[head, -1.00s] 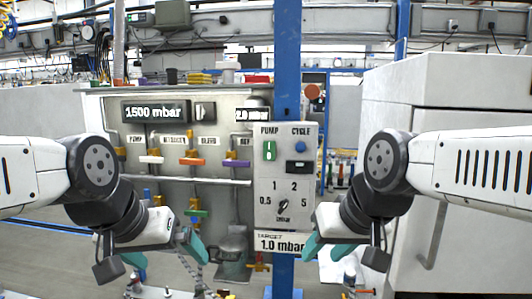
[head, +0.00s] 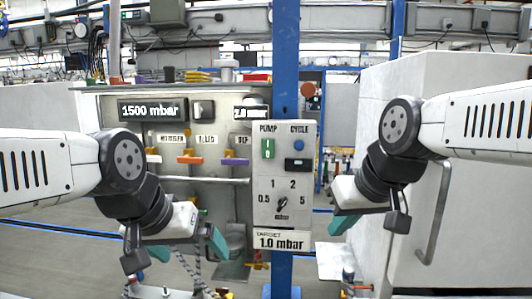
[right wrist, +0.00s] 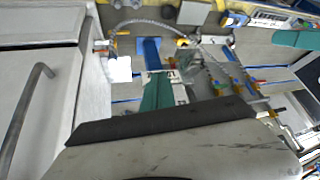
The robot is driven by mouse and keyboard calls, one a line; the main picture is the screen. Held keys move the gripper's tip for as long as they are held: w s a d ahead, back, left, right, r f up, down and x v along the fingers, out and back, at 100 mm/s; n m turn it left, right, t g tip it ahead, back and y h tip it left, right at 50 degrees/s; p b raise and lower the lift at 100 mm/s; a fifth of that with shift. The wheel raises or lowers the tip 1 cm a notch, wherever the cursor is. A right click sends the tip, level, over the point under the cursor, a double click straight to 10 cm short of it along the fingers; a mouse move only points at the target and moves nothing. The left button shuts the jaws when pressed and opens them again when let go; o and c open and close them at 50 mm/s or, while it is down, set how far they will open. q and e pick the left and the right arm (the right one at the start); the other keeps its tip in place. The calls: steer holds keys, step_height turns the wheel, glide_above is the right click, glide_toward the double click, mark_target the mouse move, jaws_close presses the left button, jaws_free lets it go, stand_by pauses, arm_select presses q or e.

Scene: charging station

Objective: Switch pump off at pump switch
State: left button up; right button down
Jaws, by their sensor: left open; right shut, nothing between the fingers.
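The pump switch (head: 268,149) is a small green rocker marked "I" and "0" under the word PUMP. It sits at the upper left of a light grey control panel (head: 262,205) on a blue post. My right gripper (head: 342,224) is shut and empty, to the right of the panel and lower than the switch, apart from both. Its teal fingers (right wrist: 158,94) also show in the right wrist view. My left gripper (head: 190,250) is open and empty, low and left of the panel. Neither gripper touches the switch.
Beside the pump switch are a blue cycle button (head: 299,145) and a dial (head: 282,204). A "1.0 mbar" target plate (head: 282,240) is below. Coloured valve handles (head: 190,158) stand at left. A large white cabinet (head: 440,90) with a handle (head: 433,215) bounds the right side.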

mark_target(265, 152)
steer(key=w+a+r+n, duration=0.4)
steer(key=w+r, duration=0.1)
steer(key=w, duration=0.3)
steer(key=w+a+r+n+y, duration=0.1)
steer(key=w+a+r+n, duration=0.3)
steer(key=w, duration=0.4)
steer(key=w+a+r+n, duration=0.4)
steer(key=w+r+n, duration=0.1)
steer(key=w, duration=0.3)
steer(key=shift+w+r, duration=0.2)
steer(key=shift+r, duration=0.15)
steer(key=shift+f, duration=0.1)
steer(key=x, duration=0.4)
steer(key=w+x, duration=0.1)
steer(key=x, duration=0.2)
steer(key=r+x, duration=0.1)
steer(key=x, duration=0.3)
steer(key=shift+w+d+f, duration=0.15)
steer(key=shift+w+f, duration=0.15)
steer(key=shift+w, duration=0.75)
steer(key=shift+w+d+f, duration=0.1)
steer(key=shift+w+f, duration=0.05)
steer(key=shift+w, duration=0.15)
